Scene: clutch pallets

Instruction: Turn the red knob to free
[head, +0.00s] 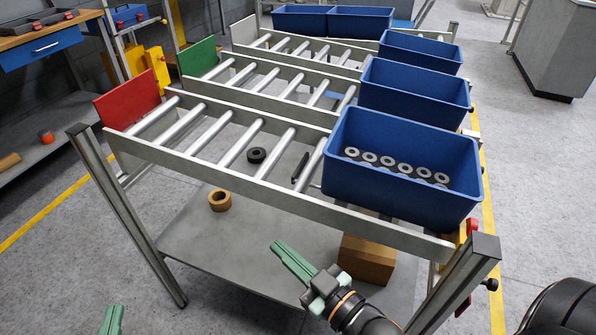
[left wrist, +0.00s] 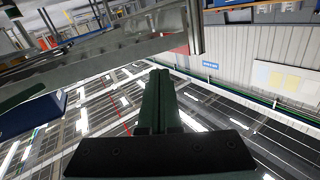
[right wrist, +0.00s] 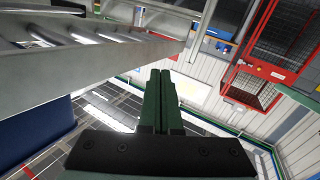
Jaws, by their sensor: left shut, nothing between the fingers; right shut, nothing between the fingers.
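My left gripper (head: 115,309) is at the bottom left edge, mostly cut off. Its fingers are shut and empty in the left wrist view (left wrist: 158,80).
A blue bin (head: 400,195) with several grey rings sits on the front lane's right end. A brown box (head: 366,262) sits on the lower shelf.

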